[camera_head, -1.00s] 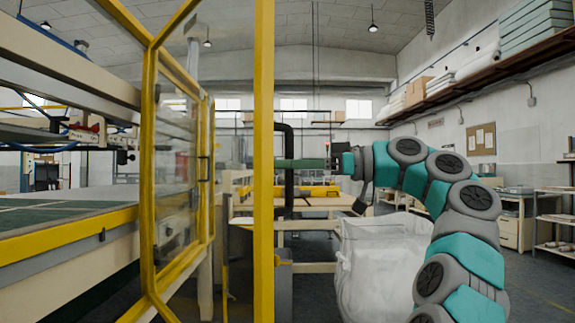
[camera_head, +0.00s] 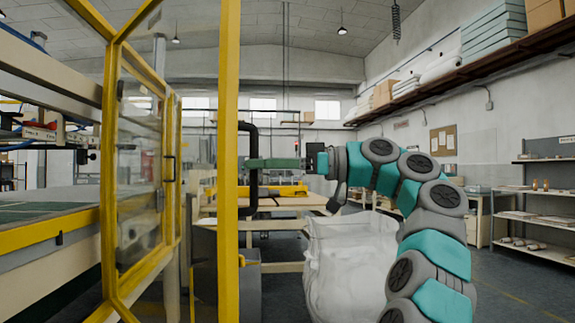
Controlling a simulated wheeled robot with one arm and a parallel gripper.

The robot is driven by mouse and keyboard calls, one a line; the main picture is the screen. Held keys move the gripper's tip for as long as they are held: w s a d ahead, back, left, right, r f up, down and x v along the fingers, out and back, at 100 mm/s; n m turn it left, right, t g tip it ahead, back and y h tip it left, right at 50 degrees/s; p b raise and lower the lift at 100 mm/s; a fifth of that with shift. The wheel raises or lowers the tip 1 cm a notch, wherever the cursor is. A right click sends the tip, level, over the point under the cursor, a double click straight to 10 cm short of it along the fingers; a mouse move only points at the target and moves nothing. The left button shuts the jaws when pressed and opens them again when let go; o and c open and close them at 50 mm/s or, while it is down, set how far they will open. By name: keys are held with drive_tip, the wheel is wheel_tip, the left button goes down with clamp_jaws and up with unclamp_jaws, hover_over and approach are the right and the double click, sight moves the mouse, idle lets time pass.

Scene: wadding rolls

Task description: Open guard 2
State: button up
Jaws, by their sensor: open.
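Yellow-framed guards with clear panes stand at the left and centre-left; I cannot read a number on them. One guard panel (camera_head: 108,180) stands at an angle to my view, with a black upright handle (camera_head: 170,169) on its far part. A thick yellow upright post (camera_head: 228,180) is in front of the middle. My gripper (camera_head: 316,158) is at the end of my grey and teal arm, right of the post and apart from the handle. It is open; its fingertips are small and hard to make out against a green bar (camera_head: 273,163) beyond.
A large white bag (camera_head: 348,260) stands on the floor below my arm. A machine bed with a yellow edge (camera_head: 60,234) fills the left.

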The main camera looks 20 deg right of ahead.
drive_tip(key=shift+v, duration=2.9)
